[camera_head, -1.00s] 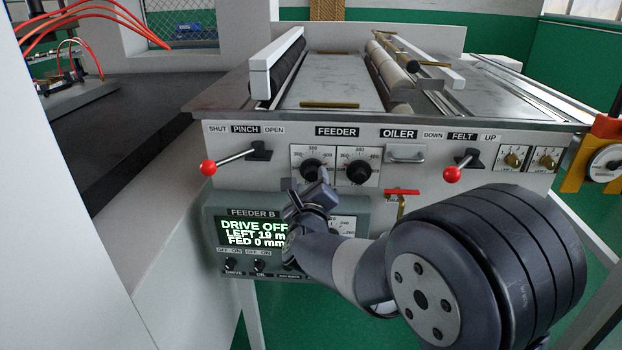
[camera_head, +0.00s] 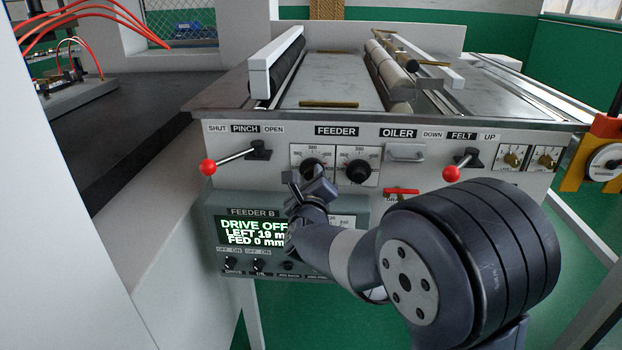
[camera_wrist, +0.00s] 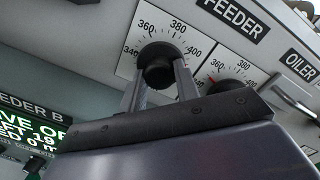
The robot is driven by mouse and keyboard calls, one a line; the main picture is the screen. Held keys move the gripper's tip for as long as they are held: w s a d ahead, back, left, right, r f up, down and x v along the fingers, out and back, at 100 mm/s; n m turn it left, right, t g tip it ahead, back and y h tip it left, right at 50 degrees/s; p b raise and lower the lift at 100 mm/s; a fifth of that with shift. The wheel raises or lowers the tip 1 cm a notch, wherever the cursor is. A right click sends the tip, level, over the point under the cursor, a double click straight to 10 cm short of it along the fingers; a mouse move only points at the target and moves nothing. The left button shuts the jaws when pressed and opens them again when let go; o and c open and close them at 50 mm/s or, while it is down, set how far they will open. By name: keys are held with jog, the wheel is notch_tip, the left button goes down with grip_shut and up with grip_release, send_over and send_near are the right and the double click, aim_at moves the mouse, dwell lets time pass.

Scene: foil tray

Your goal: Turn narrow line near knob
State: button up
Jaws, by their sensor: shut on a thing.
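Two black knobs on white dial plates sit under the FEEDER label. The left knob (camera_head: 311,166) is partly hidden behind my gripper (camera_head: 312,182). In the wrist view my gripper (camera_wrist: 159,78) has one finger on each side of the left knob (camera_wrist: 157,60) and is shut on it. The scale around it reads 340 to 400; its pointer is hidden or too small to read. The right knob (camera_head: 358,171) stands free beside it, and in the wrist view (camera_wrist: 226,87) a red mark shows on its dial.
A red-ended PINCH lever (camera_head: 208,168) is at the left and a red-ended FELT lever (camera_head: 452,174) at the right. A red-handled valve (camera_head: 401,191) is right of my wrist. The display (camera_head: 250,232) below reads DRIVE OFF.

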jog(key=shift+n, duration=0.3)
jog(key=shift+c, duration=0.4)
jog(key=shift+n+b, duration=0.35)
jog(key=shift+n, duration=0.65)
jog(key=n, duration=0.4)
jog(key=n+p, duration=0.1)
jog(key=n, duration=0.3)
jog(key=shift+r+n+h+p, duration=0.1)
jog(key=shift+n+h+p, duration=0.3)
jog(key=shift+a+n+g+p, duration=0.1)
jog(key=shift+n+g+p, duration=0.35)
jog(key=shift+n, duration=0.95)
jog(key=o, duration=1)
